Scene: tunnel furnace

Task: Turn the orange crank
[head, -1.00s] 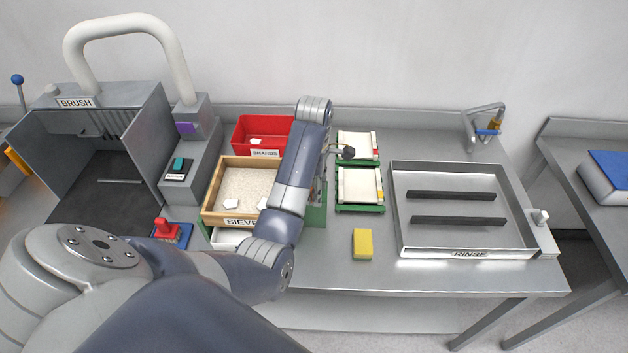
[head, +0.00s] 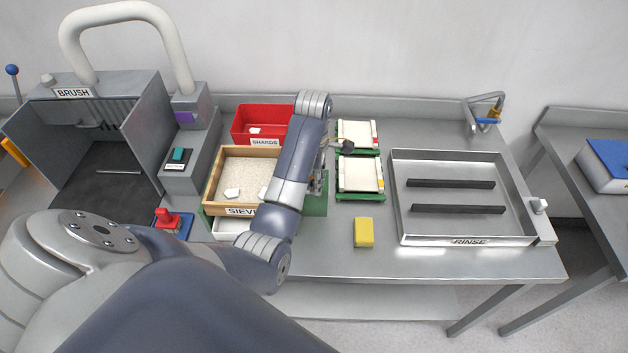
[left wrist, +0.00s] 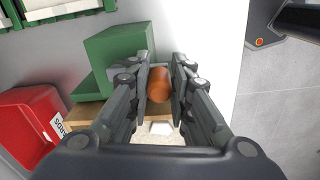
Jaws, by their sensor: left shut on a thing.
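The orange crank handle (left wrist: 159,84) is a short rounded knob seen end-on between the fingers in the left wrist view. My left gripper (left wrist: 158,88) is shut on it, one finger on each side. In the head view my left gripper (head: 318,182) is at the right side of the sieve unit, beside its green housing (head: 316,206). My own forearm covers much of that side, and the crank cannot be made out there. The sieve box (head: 211,196) has a wooden frame with pale grains and white shards in it. My right gripper is not in view.
A red shards bin (head: 240,137) stands behind the sieve. Green-framed trays (head: 345,196), a yellow sponge (head: 363,232) and the rinse basin (head: 425,240) are to the right. The brush booth (head: 140,130) and a red-handled block (head: 185,228) are on the left.

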